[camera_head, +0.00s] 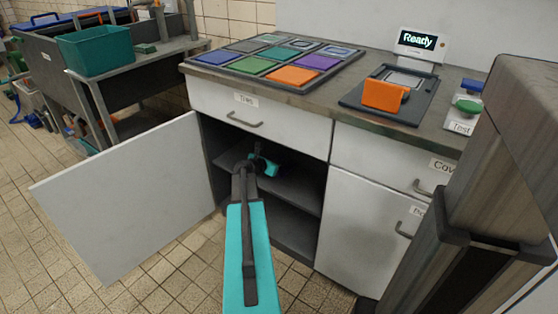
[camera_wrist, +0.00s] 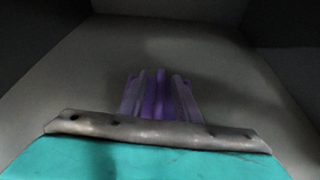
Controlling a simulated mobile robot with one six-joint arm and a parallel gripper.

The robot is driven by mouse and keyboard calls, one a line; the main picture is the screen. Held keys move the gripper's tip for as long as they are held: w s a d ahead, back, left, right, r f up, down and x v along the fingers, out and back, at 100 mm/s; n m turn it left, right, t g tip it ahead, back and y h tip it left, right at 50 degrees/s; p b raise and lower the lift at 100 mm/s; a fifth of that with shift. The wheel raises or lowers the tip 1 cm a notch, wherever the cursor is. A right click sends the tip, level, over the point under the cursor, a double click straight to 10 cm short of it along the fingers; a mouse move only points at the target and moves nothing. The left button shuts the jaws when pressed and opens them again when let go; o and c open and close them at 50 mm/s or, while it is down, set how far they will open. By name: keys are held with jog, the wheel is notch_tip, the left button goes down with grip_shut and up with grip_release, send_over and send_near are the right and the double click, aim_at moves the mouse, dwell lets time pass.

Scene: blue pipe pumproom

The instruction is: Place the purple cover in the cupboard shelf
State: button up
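The purple cover (camera_wrist: 158,98) shows in the dim wrist view, just beyond the teal wrist housing and its metal bar. It sits between the fingers of my gripper (camera_wrist: 160,82), which appear shut on it, though the dark makes their edges hard to see. In the head view my gripper (camera_head: 264,165) is inside the open cupboard (camera_head: 290,182), over its upper shelf (camera_head: 298,194). The cover is hidden there behind my arm. I cannot tell whether the cover touches the shelf.
The cupboard door (camera_head: 130,195) stands wide open to the left. Above are a closed drawer (camera_head: 258,115) and a counter with a rack of coloured tiles (camera_head: 275,62). An orange cover (camera_head: 384,95) stands on a dark plate. A side table (camera_head: 165,48) with a green bin (camera_head: 97,50) is at left.

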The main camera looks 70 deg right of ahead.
jog(key=shift+p+v, duration=1.4)
jog(key=shift+v, duration=4.6)
jog(key=w+a+f+m+t+y, duration=0.15)
jog(key=w+a+f, duration=0.25)
jog(key=a+f, duration=0.55)
jog(key=w+a+f+m+y, duration=0.35)
jog(key=a+f, duration=0.25)
jog(key=a, duration=0.6)
jog(key=w+a+f+m+y, duration=0.2)
jog(key=w+a+f, duration=0.2)
jog(key=a+f, duration=0.5)
jog(key=s+a+f+m+y, duration=0.1)
jog(key=a+f+m, duration=0.15)
jog(key=a, duration=0.75)
jog(key=s+a+f+m+y, duration=0.15)
jog(key=a+f, duration=0.25)
jog(key=a, duration=0.6)
jog(key=s+a+f+m+g+y, duration=0.1)
jog(key=s+a+f, duration=0.1)
jog(key=s+a, duration=0.3)
jog(key=s+a+f+m+g+y, duration=0.2)
jog(key=s+a, duration=0.3)
jog(key=a, duration=0.8)
jog(key=shift+s+a+f, duration=0.2)
jog(key=shift+s+a, duration=0.05)
jog(key=shift+a, duration=0.1)
jog(key=shift+y, duration=0.25)
